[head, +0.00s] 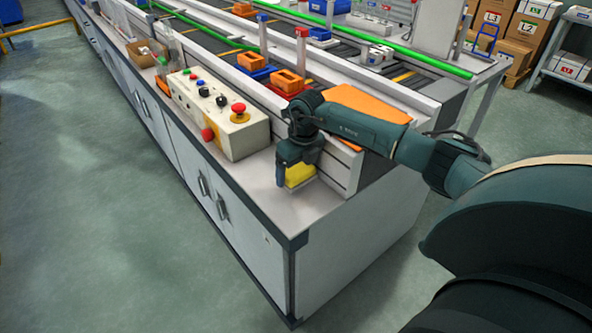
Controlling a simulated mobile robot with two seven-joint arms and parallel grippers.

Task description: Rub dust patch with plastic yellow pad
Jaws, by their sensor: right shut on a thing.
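The yellow pad (299,175) is near the right end of the white bench top, close to the conveyor's side rail. My right gripper (290,178) is over it, pointing down and shut on it. The gripper hides part of the pad, and I cannot tell whether the pad touches the bench top. I cannot make out a dust patch; the gripper may cover it. My left gripper is not in view.
A control box (216,115) with a red emergency button stands on the bench left of the gripper. The conveyor (300,62) with orange and blue parts runs behind. An orange plate (366,104) lies behind my arm. The bench's front corner (290,236) is clear.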

